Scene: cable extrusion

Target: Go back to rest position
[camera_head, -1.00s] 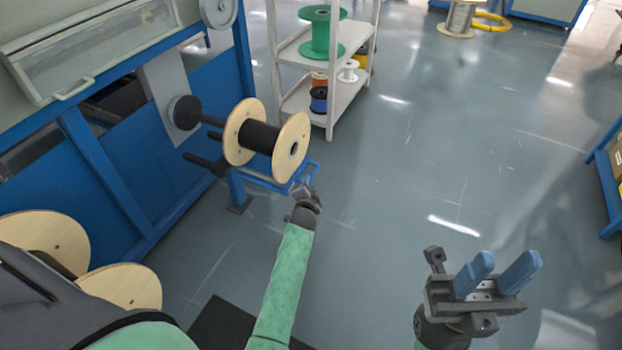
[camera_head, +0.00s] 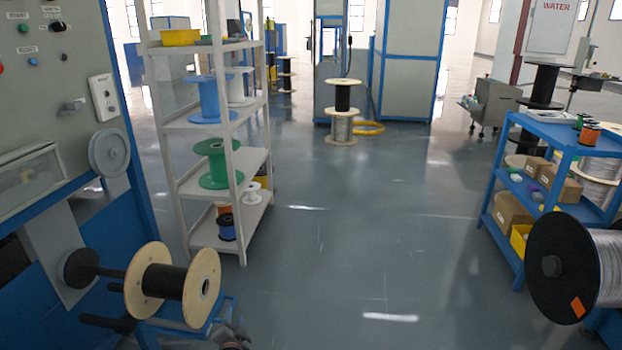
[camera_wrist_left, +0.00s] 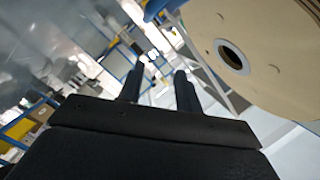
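My left gripper (camera_head: 232,336) shows only in part at the bottom edge of the head view, just right of and below the wooden-flanged spool (camera_head: 203,289). In the left wrist view its two dark fingers (camera_wrist_left: 160,88) stand apart with nothing between them, so it is open. The spool holds black cable and sits on the machine's shaft, above a blue stand. Its flange also fills the upper right of the left wrist view (camera_wrist_left: 280,75), apart from the fingers. My right gripper is out of view.
A white shelf rack (camera_head: 243,222) with coloured spools stands behind the spool. The machine with its control panel (camera_head: 50,110) is at the left. A blue shelf cart (camera_head: 500,235) and a large black spool (camera_head: 552,295) are at the right. The middle floor is clear.

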